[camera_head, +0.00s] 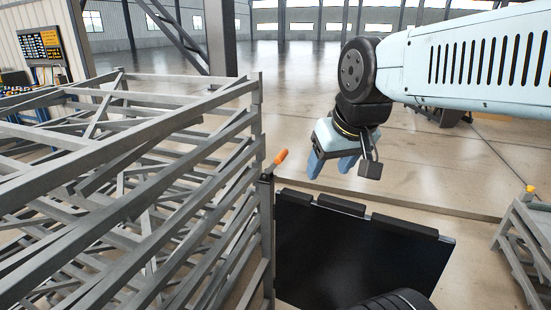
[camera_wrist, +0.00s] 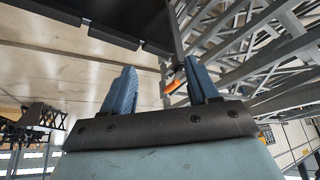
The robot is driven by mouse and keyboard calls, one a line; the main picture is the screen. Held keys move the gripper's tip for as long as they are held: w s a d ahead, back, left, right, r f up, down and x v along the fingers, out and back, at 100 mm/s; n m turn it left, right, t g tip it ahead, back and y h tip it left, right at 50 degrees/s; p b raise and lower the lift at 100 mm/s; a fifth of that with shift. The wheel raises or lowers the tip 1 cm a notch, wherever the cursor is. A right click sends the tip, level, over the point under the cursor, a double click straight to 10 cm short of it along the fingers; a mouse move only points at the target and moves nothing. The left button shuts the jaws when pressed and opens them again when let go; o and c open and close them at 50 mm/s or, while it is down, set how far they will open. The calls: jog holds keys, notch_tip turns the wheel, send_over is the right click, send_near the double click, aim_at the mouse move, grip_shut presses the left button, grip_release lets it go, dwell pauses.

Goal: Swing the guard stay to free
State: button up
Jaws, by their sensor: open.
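The guard stay appears to be the short lever with an orange grip (camera_head: 281,157), on top of a dark post (camera_head: 266,215) between the grey steel frame and a black panel. In the head view the grip tilts up to the right. My gripper (camera_head: 333,168) is open and empty, with blue fingers pointing down, to the right of the orange grip and apart from it. In the wrist view the orange grip (camera_wrist: 174,87) shows between the blue fingers, nearer the right one; its distance from them is hard to tell. The lever's lower end is partly hidden.
A grey steel lattice frame (camera_head: 214,140) fills the left side. The black panel (camera_head: 350,255) stands below my gripper. Another grey frame with a yellow-orange tip (camera_head: 530,188) is at the right edge. Open floor (camera_head: 300,90) lies behind.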

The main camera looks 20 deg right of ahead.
jog(key=shift+o, duration=1.4)
jog(key=w, duration=0.1)
jog(key=w+a, duration=0.1)
jog(key=w+r+n, duration=0.1)
jog(key=shift+a+g+y, duration=0.2)
jog(key=shift+g+y, duration=0.1)
jog(key=o, duration=0.4)
jog(key=w+n, duration=0.1)
jog(key=w, duration=0.1)
jog(key=w+n, duration=0.1)
jog(key=w, duration=0.1)
jog(key=w+r+n+g+y, duration=0.1)
jog(key=w, duration=0.2)
jog(key=shift+d, duration=0.4)
jog(key=shift+o, duration=0.2)
jog(key=n+g+y, duration=0.1)
jog(key=n+y, duration=0.1)
jog(key=n, duration=0.4)
send_near(282, 153)
jog(key=x, duration=1.2)
jog(key=shift+f, duration=0.1)
